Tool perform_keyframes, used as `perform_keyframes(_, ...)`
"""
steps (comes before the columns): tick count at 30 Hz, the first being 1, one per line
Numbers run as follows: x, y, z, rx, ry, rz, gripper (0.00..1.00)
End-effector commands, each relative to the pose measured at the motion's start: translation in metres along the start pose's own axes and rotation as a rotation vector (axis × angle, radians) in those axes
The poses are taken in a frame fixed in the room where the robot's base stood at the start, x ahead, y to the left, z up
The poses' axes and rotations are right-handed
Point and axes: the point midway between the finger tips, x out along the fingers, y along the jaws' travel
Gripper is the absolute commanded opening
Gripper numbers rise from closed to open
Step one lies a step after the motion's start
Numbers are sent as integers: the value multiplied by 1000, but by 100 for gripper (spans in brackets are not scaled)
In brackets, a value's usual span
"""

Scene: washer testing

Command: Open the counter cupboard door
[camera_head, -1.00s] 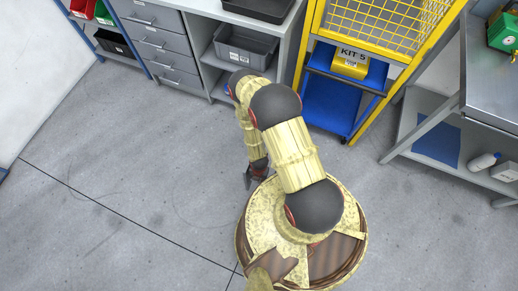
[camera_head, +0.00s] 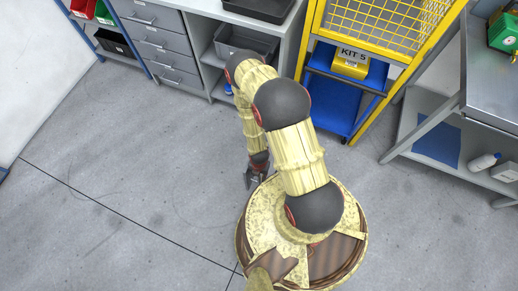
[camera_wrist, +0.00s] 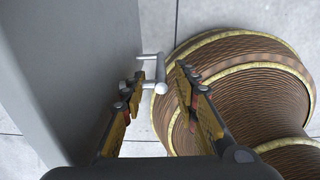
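In the wrist view, a smooth grey panel (camera_wrist: 85,55), which looks like the cupboard door, fills the left side. A pale bar handle (camera_wrist: 158,95) stands out from its edge. My gripper (camera_wrist: 160,75) is open, with one finger on each side of the handle bar. I cannot tell whether a finger touches the bar. In the head view, my gripper (camera_head: 255,177) is low beside my round base, partly hidden by my arm. The grey counter unit (camera_head: 200,42) is at the back; my arm hides part of its right side, and the door cannot be made out there.
Grey drawers (camera_head: 165,45) stand left of an open compartment holding a grey bin (camera_head: 240,40). A yellow mesh cage (camera_head: 375,25) with a blue cart (camera_head: 330,105) is right of the counter. A metal bench (camera_head: 490,85) stands far right. The floor at left is clear.

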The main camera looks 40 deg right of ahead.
Motion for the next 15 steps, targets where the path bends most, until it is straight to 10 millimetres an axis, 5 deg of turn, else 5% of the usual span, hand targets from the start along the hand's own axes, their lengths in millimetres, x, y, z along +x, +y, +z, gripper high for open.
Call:
perform_keyframes(6,-29,0,1,0,-1,1,30)
perform_keyframes(15,-44,0,0,0,0,0,30)
